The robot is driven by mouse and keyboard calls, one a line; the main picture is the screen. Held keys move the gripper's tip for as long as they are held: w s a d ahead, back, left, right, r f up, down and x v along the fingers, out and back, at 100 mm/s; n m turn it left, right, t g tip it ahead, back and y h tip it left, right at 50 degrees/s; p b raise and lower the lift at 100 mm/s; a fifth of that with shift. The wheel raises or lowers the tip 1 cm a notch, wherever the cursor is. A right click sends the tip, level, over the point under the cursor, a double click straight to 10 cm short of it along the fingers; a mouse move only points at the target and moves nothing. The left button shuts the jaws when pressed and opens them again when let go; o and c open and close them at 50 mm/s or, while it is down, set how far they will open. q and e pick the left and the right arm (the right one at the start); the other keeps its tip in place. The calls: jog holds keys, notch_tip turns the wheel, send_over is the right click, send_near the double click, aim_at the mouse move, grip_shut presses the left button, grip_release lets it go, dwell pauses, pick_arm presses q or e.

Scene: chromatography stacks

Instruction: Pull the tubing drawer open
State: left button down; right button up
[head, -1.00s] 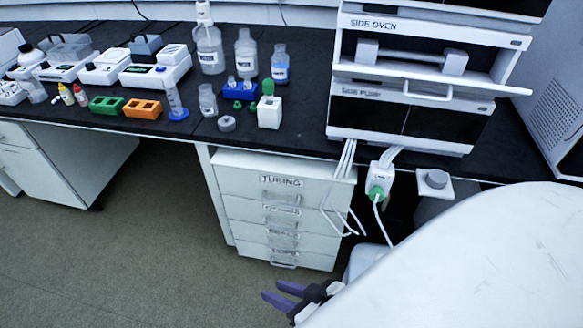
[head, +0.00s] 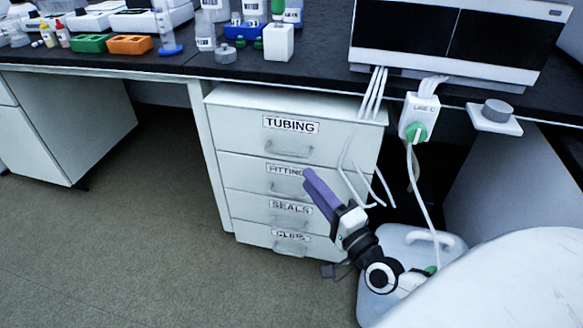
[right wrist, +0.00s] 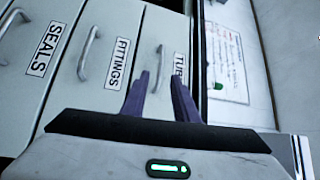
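The TUBING drawer (head: 300,105) is the top drawer of a white cabinet under the bench. It is shut, and its bar handle (head: 288,148) shows below its label. My right gripper (head: 308,178) has purple fingers and is in front of the FITTINGS drawer, below and right of the TUBING handle, apart from it. In the right wrist view its two fingers (right wrist: 158,78) are apart with nothing held. The TUBING handle (right wrist: 157,62) appears between and beyond the fingertips, and the TUBING label is partly hidden by a finger. My left gripper is not in view.
Below are the FITTINGS (head: 250,172), SEALS (head: 250,207) and lowest drawers, all shut. White cables (head: 372,100) hang from the bench at the cabinet's right side. A white jug (head: 395,245) stands on the floor at right. The floor at left is clear.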

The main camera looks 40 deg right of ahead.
aim_at(291, 159)
jog(key=w, duration=0.3)
jog(key=w+r, duration=0.1)
jog(key=w, duration=0.2)
jog(key=w+b, duration=0.1)
jog(key=w, duration=0.2)
jog(key=shift+w+d+r, duration=0.1)
jog(key=shift+d+r, duration=0.05)
jog(key=shift+d, duration=0.1)
grip_shut()
dwell(1.0)
